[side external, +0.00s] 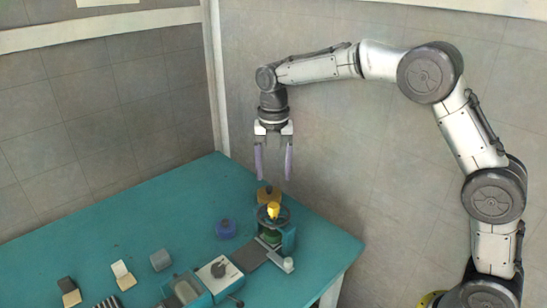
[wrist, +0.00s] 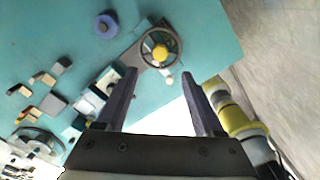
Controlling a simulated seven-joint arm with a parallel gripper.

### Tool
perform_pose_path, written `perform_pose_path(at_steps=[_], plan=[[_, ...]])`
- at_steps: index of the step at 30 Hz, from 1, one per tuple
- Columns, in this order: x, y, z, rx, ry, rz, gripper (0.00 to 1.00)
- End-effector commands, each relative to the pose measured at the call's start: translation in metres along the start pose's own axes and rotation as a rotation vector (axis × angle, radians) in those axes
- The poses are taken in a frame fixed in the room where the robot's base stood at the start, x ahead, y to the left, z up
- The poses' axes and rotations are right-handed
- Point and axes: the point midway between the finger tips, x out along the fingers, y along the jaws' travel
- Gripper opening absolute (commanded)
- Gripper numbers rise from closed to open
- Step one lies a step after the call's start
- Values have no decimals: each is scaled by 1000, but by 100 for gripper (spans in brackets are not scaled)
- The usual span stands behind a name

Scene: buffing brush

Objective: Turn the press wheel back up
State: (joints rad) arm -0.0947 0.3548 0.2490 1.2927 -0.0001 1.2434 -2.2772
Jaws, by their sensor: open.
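The press wheel (side external: 273,214) sits on top of a teal press at the right end of the table, with a yellow piece at its centre. The wrist view shows the press wheel (wrist: 160,48) from above, as a dark ring around a yellow hub. Nothing touches the wheel.
A teal device with a white plate (side external: 219,272) is in front. Small blocks (side external: 160,260) lie farther left. The teal table (side external: 120,231) is clear at the back left.

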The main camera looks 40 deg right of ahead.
Motion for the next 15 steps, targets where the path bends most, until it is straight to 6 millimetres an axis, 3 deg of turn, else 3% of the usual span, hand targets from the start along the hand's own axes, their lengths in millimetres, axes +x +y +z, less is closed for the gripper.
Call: perform_pose_path(at_steps=[6,15], plan=[[-28,0,0,0,0,0,69],[-36,0,0,0,0,0,69]])
